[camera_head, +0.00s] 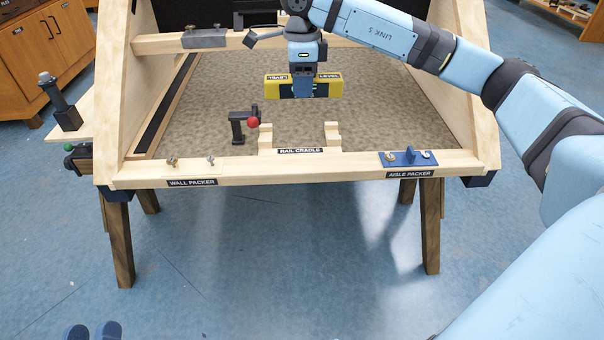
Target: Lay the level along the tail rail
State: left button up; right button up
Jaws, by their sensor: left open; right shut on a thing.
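The cradle has two notched wooden posts on the tail rail (300,170), the front beam of the frame. Two blue-grey tips at the bottom left edge look like my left gripper (92,332), apart and empty, far from the level; the rest is cut off.
A black bracket with a red ball (253,122) stands left of the cradle. Small metal fittings (192,162) sit at the wall packer end and a blue piece (409,157) at the aisle packer end. The rail between them and the cradle is clear.

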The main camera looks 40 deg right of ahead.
notch_tip(320, 180, down, 4)
jog(key=shift+r+b, duration=0.2)
jog(key=shift+b, duration=0.3)
jog(key=b, duration=0.3)
send_over(302, 164)
notch_tip(302, 164, down, 10)
jog(key=shift+r, duration=0.15)
pick_arm(q)
notch_tip(302, 164, down, 7)
jog(key=g+b, duration=0.1)
jog(key=g, duration=0.1)
jog(key=shift+d+m+g+b, duration=0.3)
jog(key=shift+d+b, duration=0.05)
jog(key=shift+d, duration=0.1)
pick_arm(e)
jog(key=shift+f, duration=3.2)
pick_arm(q)
jog(key=shift+w, duration=0.1)
pick_arm(e)
jog(key=shift+f, duration=0.15)
jog(key=o, duration=1.1)
pick_arm(q)
jog(key=shift+f, duration=0.1)
